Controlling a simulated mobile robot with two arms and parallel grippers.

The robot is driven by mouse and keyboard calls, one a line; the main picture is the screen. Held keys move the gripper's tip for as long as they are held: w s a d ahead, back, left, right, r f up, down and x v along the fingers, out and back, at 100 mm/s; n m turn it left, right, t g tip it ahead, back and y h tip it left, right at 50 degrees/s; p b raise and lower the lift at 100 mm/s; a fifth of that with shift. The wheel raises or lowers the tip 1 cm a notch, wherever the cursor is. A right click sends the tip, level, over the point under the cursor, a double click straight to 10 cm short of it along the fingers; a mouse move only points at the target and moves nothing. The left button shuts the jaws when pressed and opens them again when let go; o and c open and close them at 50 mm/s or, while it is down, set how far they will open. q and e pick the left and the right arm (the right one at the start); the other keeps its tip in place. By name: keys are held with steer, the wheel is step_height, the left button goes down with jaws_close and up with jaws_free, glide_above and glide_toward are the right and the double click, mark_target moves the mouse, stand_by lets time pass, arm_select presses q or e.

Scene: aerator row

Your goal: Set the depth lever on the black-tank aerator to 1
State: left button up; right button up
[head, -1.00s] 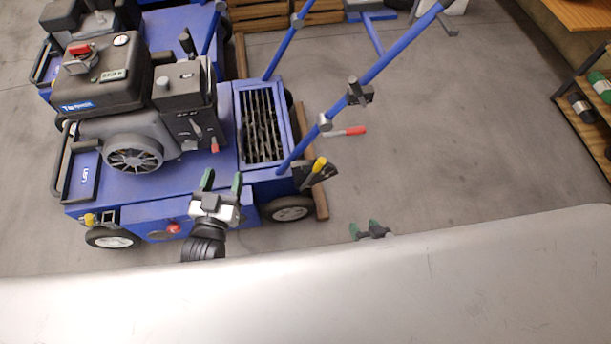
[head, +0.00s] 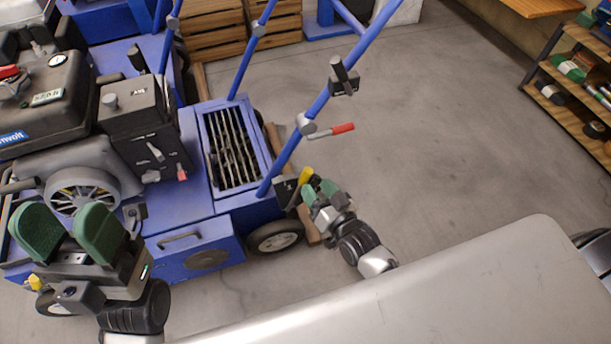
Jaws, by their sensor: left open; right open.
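The black-tank aerator (head: 165,240) is the blue machine at the left, with a black engine and tank (head: 45,105) on top. Its depth lever, with a yellow knob (head: 305,175), stands by a dark plate at the rear right corner, near the rear wheel. My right gripper (head: 318,190) has green fingertips and is open, right beside the yellow knob; whether they touch I cannot tell. The plate's markings are mostly hidden behind the gripper. My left gripper (head: 70,235) is open and empty, large in the lower left, in front of the aerator's side.
Blue handle bars (head: 325,95) rise from the aerator's rear, with a red-tipped lever (head: 332,131) above my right gripper. Wooden crates (head: 215,35) stand behind. A shelf (head: 580,85) is at the right. The grey floor between is clear.

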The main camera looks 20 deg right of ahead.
mark_target(306, 174)
steer(key=b+x, duration=0.1)
steer(key=x, duration=0.4)
steer(key=shift+w+a+b, duration=0.1)
steer(key=shift+w+b, duration=0.2)
jaws_close()
